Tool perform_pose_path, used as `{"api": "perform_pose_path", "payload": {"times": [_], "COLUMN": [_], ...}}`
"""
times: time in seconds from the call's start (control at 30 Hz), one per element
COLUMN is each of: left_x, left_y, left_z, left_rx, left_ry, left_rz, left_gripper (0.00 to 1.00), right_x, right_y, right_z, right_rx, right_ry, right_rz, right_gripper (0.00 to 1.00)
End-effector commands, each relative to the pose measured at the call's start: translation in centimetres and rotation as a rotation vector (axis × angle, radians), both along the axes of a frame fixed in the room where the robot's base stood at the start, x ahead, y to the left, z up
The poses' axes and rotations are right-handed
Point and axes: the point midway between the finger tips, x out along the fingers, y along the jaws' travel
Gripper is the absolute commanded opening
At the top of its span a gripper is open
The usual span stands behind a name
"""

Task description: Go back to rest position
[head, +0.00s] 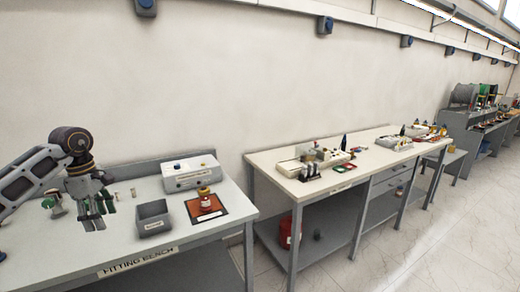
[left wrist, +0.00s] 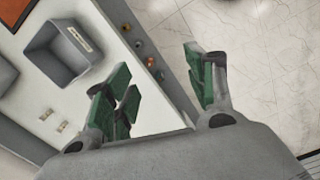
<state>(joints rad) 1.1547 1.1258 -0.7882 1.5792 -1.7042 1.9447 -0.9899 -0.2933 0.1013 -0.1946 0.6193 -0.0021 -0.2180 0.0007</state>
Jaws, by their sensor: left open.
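My left gripper (head: 92,212) hangs from the arm at the left of the head view, fingers pointing down, over the fitting bench (head: 125,239). In the left wrist view its green-padded fingers (left wrist: 165,95) stand apart with nothing between them. The gripper is open and empty, above the bench's edge with floor also below. My right gripper is not in view.
On the bench are a grey bin (head: 153,218), a red-and-brown mat (head: 206,206) with a red-and-yellow part on it, and a white box (head: 189,174). Small pale pieces lie beside the gripper. A second workbench (head: 330,178) stands to the right. Tiled floor on the right is clear.

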Motion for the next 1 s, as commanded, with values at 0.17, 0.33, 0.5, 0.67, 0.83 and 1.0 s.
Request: {"api": "perform_pose_path", "payload": {"times": [0.17,0.33,0.5,0.67,0.83,1.0], "left_x": [0.8,1.8,3.1,4.7,6.6,8.3], "left_y": [-1.4,-3.1,-5.8,-9.4,-13.5,-16.8], "left_z": [-1.2,-2.8,-5.0,-7.9,-11.0,-13.8], "left_rx": [-0.057,-0.136,-0.255,-0.426,-0.636,-0.84], "left_ry": [-0.002,-0.003,0.0,0.014,0.042,0.086], "left_rz": [0.008,0.025,0.059,0.131,0.249,0.4], "left_gripper": [0.56,0.56,0.56,0.56,0.56,0.56], "right_x": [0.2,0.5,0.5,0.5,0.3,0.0], "right_y": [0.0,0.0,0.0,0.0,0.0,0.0], "right_z": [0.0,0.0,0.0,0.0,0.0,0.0], "right_rx": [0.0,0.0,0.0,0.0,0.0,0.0], "right_ry": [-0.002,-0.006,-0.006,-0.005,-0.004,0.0], "right_rz": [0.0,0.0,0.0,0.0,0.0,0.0], "right_gripper": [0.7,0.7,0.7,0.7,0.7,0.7]}}
